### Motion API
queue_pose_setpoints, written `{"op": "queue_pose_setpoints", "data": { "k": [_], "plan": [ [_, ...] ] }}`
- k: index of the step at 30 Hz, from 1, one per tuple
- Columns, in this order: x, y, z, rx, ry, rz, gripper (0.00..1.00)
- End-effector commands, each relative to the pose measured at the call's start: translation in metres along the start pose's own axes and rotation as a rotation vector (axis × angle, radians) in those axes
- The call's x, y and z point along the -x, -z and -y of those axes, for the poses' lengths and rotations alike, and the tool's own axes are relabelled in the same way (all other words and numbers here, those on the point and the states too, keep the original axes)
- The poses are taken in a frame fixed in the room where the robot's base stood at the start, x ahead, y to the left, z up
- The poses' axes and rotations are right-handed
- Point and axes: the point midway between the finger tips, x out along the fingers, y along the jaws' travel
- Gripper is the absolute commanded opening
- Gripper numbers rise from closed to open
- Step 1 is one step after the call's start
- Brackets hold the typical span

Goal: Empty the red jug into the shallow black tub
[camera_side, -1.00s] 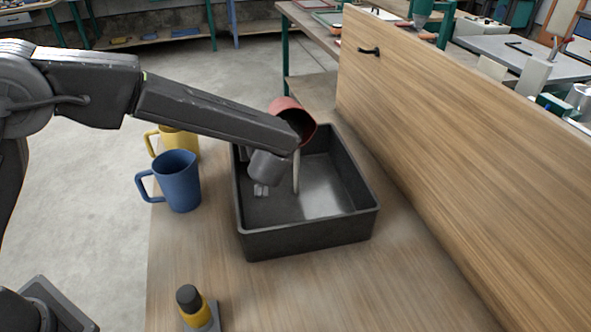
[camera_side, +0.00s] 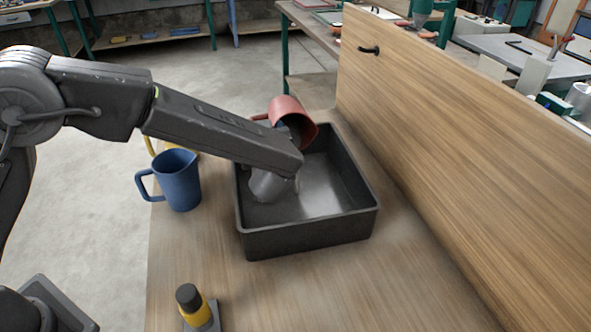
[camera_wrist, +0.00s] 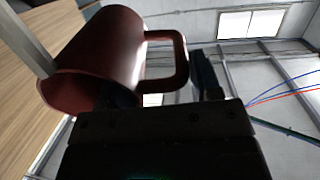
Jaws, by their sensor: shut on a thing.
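The red jug (camera_side: 288,108) is tipped well over above the far part of the shallow black tub (camera_side: 305,240), with its mouth toward the right and down. In the wrist view the red jug (camera_wrist: 112,50) fills the upper left, and a pale strip, seemingly a stream, runs from its mouth. In the side view my forearm hides most of the space below the mouth. The tub's floor looks grey and partly shiny.
A blue jug (camera_side: 180,182) stands left of the tub, with a yellow jug (camera_side: 160,143) mostly hidden behind it. A black-and-yellow item (camera_side: 196,308) is at the front. A wooden panel (camera_side: 450,140) rises along the right. The table before the tub is clear.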

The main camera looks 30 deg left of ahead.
Motion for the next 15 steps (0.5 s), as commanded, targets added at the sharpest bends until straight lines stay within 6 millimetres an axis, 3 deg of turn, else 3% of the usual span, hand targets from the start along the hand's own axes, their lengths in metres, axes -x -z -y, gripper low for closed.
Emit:
{"op": "queue_pose_setpoints", "data": {
  "k": [15],
  "plan": [
    [0.0030, 0.0012, -0.0005, -0.001, -0.002, -0.058, 0.13]
  ]
}}
